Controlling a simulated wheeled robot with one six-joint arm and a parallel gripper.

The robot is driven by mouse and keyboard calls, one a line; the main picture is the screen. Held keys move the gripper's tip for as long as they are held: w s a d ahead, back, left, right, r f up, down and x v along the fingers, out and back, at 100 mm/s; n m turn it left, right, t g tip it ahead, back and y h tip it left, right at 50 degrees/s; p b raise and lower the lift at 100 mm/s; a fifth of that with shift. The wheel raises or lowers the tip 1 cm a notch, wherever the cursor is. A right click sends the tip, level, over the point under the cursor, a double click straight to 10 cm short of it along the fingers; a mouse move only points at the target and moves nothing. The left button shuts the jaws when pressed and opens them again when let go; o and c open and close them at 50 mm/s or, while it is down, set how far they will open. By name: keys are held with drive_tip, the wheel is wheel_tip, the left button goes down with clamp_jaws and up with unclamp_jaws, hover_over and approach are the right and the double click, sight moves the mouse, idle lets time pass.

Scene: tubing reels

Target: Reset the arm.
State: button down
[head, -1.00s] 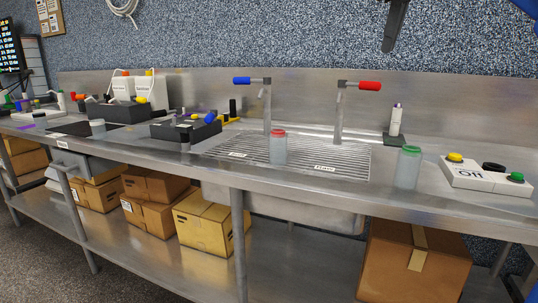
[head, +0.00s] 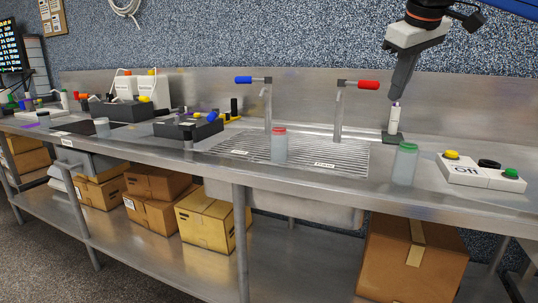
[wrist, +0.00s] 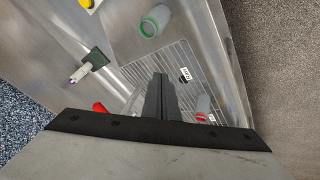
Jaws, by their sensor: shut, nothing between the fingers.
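My gripper (head: 402,85) is at the upper right of the head view, pointing down above the back of the steel counter. Its fingers are shut and hold nothing. In the wrist view my gripper (wrist: 160,80) shows as dark closed fingers above the drain grid. In the head view it is just above or in front of a small white bottle (head: 394,119) on a dark green base; I cannot tell the exact gap. The bottle also shows left of the fingers in the wrist view (wrist: 80,74).
A green-ringed jar (head: 404,166) and a button box (head: 480,172) stand at the right. A red-lidded jar (head: 279,147) stands on the drain grid (head: 330,155). Blue (head: 243,79) and red (head: 368,85) tap handles rise behind. Dark trays (head: 188,129) and bottles fill the left.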

drive_tip(key=s+f+m, duration=0.2)
drive_tip(key=s+f, duration=0.5)
drive_tip(key=f, duration=0.7)
drive_tip(key=s+f+m, duration=0.1)
drive_tip(key=s+f, duration=0.7)
drive_tip(key=f, duration=0.5)
drive_tip(key=s+f+m+g, duration=0.1)
drive_tip(key=s+f+m, duration=0.1)
drive_tip(key=s+f, duration=0.6)
wheel_tip(320, 180, down, 7)
drive_tip(key=shift+r+m+y, duration=0.2)
drive_tip(key=shift+m+y, duration=0.1)
drive_tip(key=shift+y, duration=0.1)
